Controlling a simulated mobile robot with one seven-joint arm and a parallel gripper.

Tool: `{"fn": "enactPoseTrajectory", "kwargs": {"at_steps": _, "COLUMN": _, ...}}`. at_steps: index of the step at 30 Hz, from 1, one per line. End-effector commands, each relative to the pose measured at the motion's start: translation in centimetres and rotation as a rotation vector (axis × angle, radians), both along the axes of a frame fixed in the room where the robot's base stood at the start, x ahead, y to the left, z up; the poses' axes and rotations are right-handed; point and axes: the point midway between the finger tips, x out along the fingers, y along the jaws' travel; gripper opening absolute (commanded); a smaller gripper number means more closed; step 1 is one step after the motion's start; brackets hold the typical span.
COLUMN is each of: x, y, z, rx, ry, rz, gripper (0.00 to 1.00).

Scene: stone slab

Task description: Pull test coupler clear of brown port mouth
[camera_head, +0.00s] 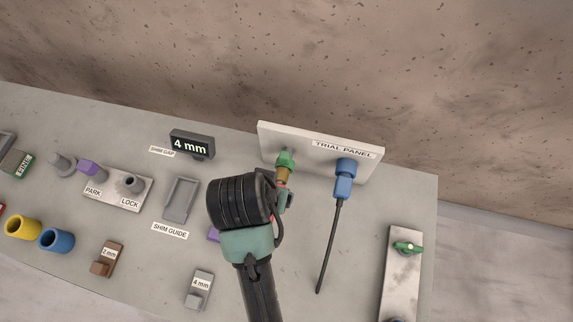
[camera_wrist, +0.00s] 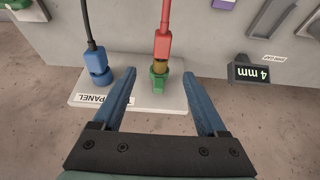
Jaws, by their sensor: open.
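In the wrist view a red coupler (camera_wrist: 162,46) with a red lead stands in line with a brown section (camera_wrist: 159,66) and a green collar (camera_wrist: 159,82) on the white trial panel (camera_wrist: 140,103). It meets the brown section; how deep it sits I cannot tell. In the head view the green collar (camera_head: 286,158) and brown section (camera_head: 284,174) show, but my arm hides most of the red coupler (camera_head: 281,189). My gripper (camera_wrist: 159,75) is open, its blue fingers apart on either side of the brown section and collar, with nothing held.
A blue plug (camera_head: 344,184) with a black lead sits in the panel's other port, close to one finger. A 4 mm display (camera_head: 191,144) stands left of the panel. A plate with a green handle (camera_head: 407,247) lies at right. The slab (camera_head: 360,230) between is mostly clear.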

Motion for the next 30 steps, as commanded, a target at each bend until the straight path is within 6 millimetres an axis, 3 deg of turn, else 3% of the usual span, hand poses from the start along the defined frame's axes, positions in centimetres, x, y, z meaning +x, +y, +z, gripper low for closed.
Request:
{"fn": "enactPoseTrajectory", "kwargs": {"at_steps": 21, "x": 3.9, "y": -1.3, "z": -9.9, "rx": 0.000, "ry": 0.000, "rz": -0.001, "gripper": 0.75}}
{"fn": "enactPoseTrajectory", "kwargs": {"at_steps": 30, "x": 4.6, "y": -1.5, "z": -11.7, "rx": 0.000, "ry": -0.003, "rz": -0.001, "gripper": 0.75}}
